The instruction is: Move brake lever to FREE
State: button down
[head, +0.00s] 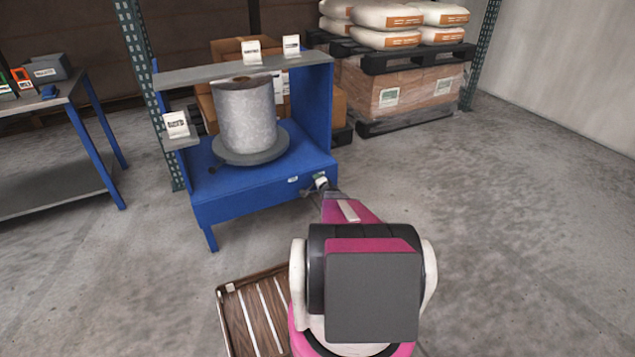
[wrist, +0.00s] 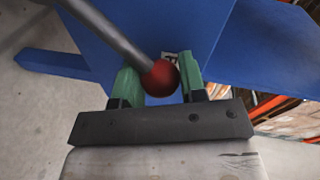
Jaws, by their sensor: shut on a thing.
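The brake lever (wrist: 112,36) is a dark rod ending in a red ball knob (wrist: 160,78) in the wrist view. My gripper (wrist: 159,76) has its two green fingers shut on the knob, one on each side. The rod runs from the knob to the upper left. The blue stand (head: 262,182) carries the lever near its front right corner, where my gripper also shows in the head view (head: 321,184), small and partly hidden by my arm. A small white label (wrist: 170,57) shows behind the knob, partly covered, and its word cannot be read.
A grey wrapped roll (head: 247,115) stands on a round plate on the blue stand. A workbench (head: 50,186) is at the left; loaded pallets (head: 411,92) are at the back. Floor to the right is clear.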

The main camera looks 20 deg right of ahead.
jog(key=c, duration=0.7)
grip_release()
jog(key=shift+s, duration=0.1)
jog(key=s, duration=0.3)
jog(key=s+r, duration=0.1)
jog(key=s, duration=0.6)
jog(key=shift+s+a+r, duration=0.25)
jog(key=shift+a+r, duration=0.05)
jog(key=shift+r, duration=0.1)
jog(key=shift+r, duration=0.1)
